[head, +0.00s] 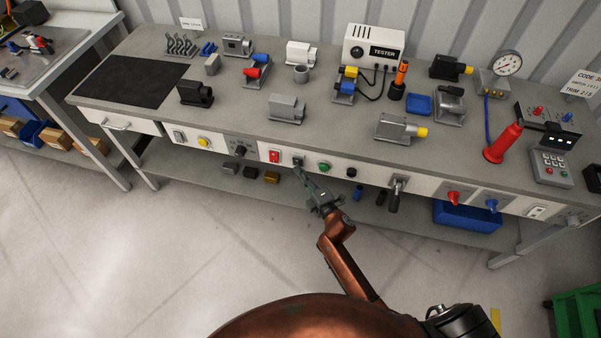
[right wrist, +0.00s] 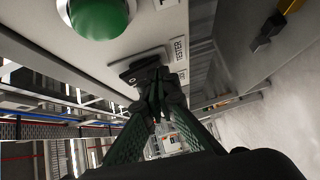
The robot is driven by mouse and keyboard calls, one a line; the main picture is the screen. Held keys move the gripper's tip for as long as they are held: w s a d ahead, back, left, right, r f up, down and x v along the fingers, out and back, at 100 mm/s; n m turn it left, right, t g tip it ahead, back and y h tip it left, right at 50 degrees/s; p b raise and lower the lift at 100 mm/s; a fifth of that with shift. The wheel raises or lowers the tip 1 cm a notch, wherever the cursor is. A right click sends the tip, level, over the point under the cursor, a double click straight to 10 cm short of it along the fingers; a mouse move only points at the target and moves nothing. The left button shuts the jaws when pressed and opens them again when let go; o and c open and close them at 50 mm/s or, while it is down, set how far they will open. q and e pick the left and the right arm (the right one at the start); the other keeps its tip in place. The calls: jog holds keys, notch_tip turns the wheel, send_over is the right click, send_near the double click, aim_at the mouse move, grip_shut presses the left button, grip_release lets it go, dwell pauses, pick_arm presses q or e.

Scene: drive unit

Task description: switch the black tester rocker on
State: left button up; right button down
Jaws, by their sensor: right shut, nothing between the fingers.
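In the right wrist view the black rocker (right wrist: 138,68) shows beside a label that reads TESTER, partly covered by my fingertips. My right gripper (head: 300,171) is shut and empty, with its tips at the rocker. In the right wrist view the fingertips (right wrist: 160,88) overlap the rocker's edge; I cannot tell whether they touch it. Which way the rocker is tipped is not clear. My left gripper is not in view.
The white TESTER box (head: 373,45) stands at the bench's back. A lower shelf (head: 215,179) runs under the panel.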

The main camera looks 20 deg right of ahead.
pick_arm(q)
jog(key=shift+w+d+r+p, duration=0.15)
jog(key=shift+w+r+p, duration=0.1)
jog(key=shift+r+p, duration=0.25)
pick_arm(e)
jog(key=s+f, duration=0.2)
jog(key=s, duration=1.1)
jog(key=shift+a, duration=0.1)
